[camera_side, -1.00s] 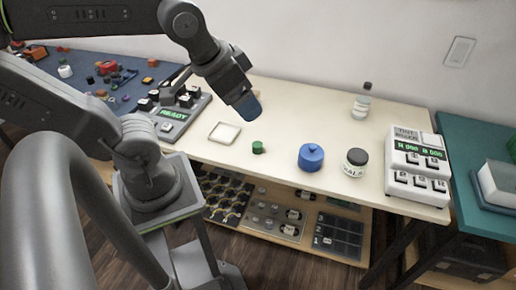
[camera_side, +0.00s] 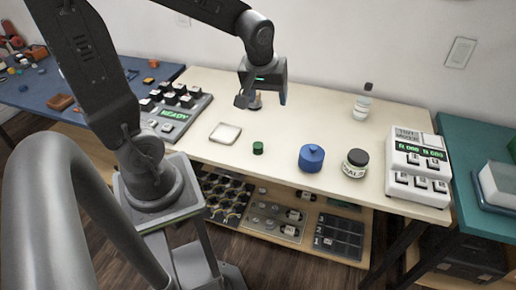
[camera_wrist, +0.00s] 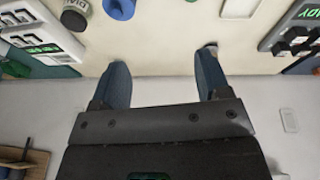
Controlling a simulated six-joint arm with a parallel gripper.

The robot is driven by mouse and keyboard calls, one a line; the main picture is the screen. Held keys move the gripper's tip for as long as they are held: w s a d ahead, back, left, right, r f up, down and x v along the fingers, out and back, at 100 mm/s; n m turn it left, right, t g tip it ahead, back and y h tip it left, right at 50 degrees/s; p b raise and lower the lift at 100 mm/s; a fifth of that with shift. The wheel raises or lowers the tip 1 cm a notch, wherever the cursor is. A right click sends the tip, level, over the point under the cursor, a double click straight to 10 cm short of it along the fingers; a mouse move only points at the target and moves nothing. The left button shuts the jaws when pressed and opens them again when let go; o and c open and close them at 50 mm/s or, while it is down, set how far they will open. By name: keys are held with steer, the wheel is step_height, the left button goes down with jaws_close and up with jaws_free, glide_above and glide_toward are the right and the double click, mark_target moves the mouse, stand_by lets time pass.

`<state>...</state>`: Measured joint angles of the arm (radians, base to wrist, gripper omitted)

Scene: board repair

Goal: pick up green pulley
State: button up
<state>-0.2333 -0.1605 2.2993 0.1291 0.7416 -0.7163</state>
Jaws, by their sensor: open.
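The green pulley (camera_side: 258,147) is a small dark green cylinder standing on the cream table, between the white square tray and the blue lidded pot in the side view. In the wrist view only a sliver of green (camera_wrist: 190,1) shows at the top edge. My gripper (camera_side: 262,98) is open and empty above the back part of the table, behind the pulley and well apart from it. Its two blue-grey fingers (camera_wrist: 162,66) show spread apart in the wrist view, with the wall and table's back edge between them.
A white square tray (camera_side: 225,133) lies left of the pulley. The blue pot (camera_side: 311,158) and a dark-lidded jar (camera_side: 354,164) stand to the right. A clear bottle (camera_side: 362,103) stands farther back. A keypad device (camera_side: 174,115) is left; a white meter (camera_side: 418,168) is right.

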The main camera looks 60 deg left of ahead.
steer(key=w+a+f+n+g, duration=0.3)
steer(key=a+f+n, duration=0.65)
steer(key=f, duration=0.35)
glide_toward(258, 145)
steer(key=shift+m, duration=0.25)
steer(key=f, duration=0.2)
steer(key=a+f, duration=0.1)
steer(key=f, duration=0.2)
steer(key=shift+a, duration=0.25)
step_height(258, 145, down, 4)
steer(key=shift+s+d, duration=0.1)
steer(key=shift+d, duration=0.05)
steer(key=shift+f, duration=0.65)
steer(key=c, duration=1)
steer(key=shift+c, duration=0.2)
